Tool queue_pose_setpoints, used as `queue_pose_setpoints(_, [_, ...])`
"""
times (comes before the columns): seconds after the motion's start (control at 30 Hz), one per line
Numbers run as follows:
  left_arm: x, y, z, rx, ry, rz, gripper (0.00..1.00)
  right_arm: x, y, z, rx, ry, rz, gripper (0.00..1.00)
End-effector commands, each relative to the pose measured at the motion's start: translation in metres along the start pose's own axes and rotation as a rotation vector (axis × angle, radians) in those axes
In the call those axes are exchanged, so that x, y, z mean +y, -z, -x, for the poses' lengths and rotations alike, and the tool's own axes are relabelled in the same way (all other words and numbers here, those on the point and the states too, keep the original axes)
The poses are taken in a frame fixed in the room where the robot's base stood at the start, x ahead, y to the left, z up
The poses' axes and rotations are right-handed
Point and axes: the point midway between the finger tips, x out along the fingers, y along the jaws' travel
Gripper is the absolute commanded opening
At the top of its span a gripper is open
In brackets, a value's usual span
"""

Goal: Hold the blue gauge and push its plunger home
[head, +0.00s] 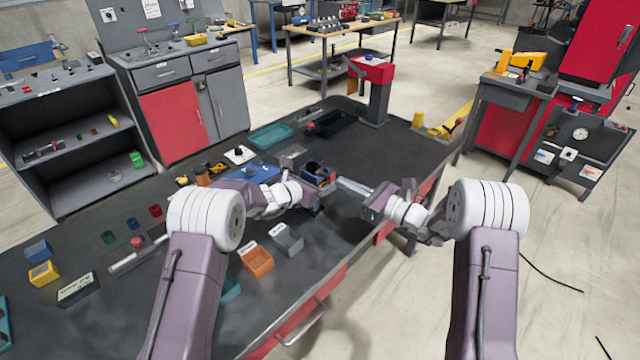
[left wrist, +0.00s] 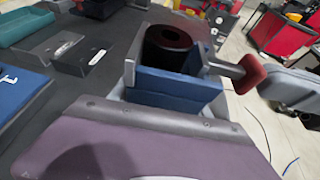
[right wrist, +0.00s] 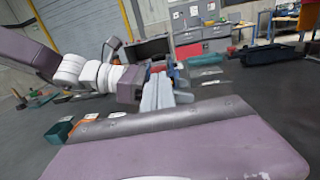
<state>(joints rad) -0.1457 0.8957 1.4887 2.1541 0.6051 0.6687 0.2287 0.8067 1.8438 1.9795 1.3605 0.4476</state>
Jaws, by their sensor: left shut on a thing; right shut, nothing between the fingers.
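The blue gauge (left wrist: 180,88) is clamped in my left gripper (head: 323,186) above the bench. In the left wrist view it has a blue body, a dark round cylinder (left wrist: 168,50) on top and a plunger with a red knob (left wrist: 249,74) sticking out to the right. My right gripper (head: 345,186) is shut and empty, its tips pointing at the knob side of the gauge. In the left wrist view its grey fingers (left wrist: 292,86) are right beside the knob; I cannot tell if they touch. In the right wrist view the fingers (right wrist: 160,92) partly hide the gauge.
The dark bench top (head: 175,295) carries an orange bin (head: 256,260), a grey bin (head: 287,240), a teal tray (head: 270,136) and several small coloured parts. A red-topped post (head: 373,70) stands at the far end. The air around both grippers looks clear.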

Motion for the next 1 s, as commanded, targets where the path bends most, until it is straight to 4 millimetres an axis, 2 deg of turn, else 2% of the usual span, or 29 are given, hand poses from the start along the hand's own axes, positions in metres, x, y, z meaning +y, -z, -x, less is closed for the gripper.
queue_pose_setpoints(0.4, [0.0,0.0,0.0,0.0,0.0,0.001,0.0,0.0,0.0,0.038,-0.001,0.002,0.0,0.0])
queue_pose_setpoints(0.77, [0.0,0.0,0.0,0.0,0.0,0.001,0.0,0.0,0.0,0.041,-0.001,0.0,0.0,0.0])
queue_pose_setpoints(0.8, [0.0,0.0,0.0,0.0,0.0,0.001,0.59,0.0,0.0,0.041,-0.001,0.0,0.0,0.0])
queue_pose_setpoints(0.9, [0.0,0.0,0.0,0.0,0.0,0.001,0.81,0.0,0.0,0.041,-0.001,0.0,0.0,0.0])
queue_pose_setpoints(1.0, [0.0,0.0,0.0,0.0,0.0,0.001,0.81,0.0,0.0,0.041,-0.001,0.0,0.0,0.0])
